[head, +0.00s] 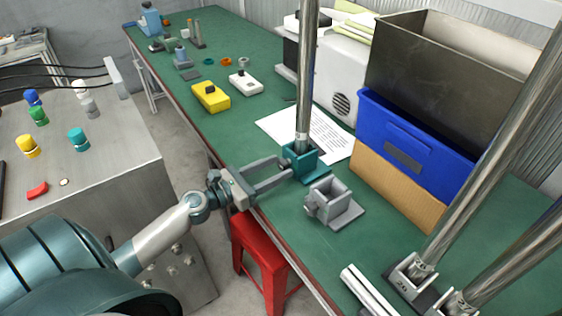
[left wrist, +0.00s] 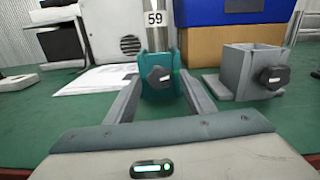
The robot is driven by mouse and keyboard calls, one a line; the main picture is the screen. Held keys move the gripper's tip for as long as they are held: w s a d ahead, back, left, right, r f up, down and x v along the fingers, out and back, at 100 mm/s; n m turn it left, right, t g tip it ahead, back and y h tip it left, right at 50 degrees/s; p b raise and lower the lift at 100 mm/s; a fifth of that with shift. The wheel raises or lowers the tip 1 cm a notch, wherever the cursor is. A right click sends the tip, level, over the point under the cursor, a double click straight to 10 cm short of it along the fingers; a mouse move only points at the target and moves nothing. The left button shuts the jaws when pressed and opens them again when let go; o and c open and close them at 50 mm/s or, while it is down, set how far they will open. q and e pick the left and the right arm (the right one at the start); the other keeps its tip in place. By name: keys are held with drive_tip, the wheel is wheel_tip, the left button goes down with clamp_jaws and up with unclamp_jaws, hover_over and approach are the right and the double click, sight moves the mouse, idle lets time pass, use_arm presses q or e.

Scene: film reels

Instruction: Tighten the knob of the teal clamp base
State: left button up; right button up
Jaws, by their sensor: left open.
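The teal clamp base (head: 301,163) stands on the green table with an upright metal pole (head: 304,80) in it. In the left wrist view the teal clamp base (left wrist: 171,92) faces me, with its dark knob (left wrist: 160,78) on the near side and a "59" label on the pole above. My left gripper (head: 287,167) is open, its two fingers pointing at the knob side of the base. In the left wrist view the fingers (left wrist: 158,95) lie on either side of the knob, and nothing is gripped. Whether they touch the base is unclear. My right gripper is not in view.
An empty grey clamp base (head: 334,207) with its own knob stands close to the right. A white sheet (head: 325,130) lies behind the teal base. A blue bin (head: 410,138) on a cardboard box is at right. A red stool (head: 262,250) stands below the table edge.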

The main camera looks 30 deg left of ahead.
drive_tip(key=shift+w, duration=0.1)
use_arm(q)
drive_tip(key=shift+c, duration=0.4)
drive_tip(key=c, duration=1)
drive_tip(key=shift+b, duration=0.3)
drive_tip(key=shift+f+m+b, duration=0.1)
drive_tip(key=shift+m+b, duration=0.4)
drive_tip(key=shift+m, duration=1.1)
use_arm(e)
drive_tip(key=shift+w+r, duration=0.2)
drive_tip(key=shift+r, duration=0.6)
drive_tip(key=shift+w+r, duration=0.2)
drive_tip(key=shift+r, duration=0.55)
use_arm(q)
drive_tip(key=o, duration=1.1)
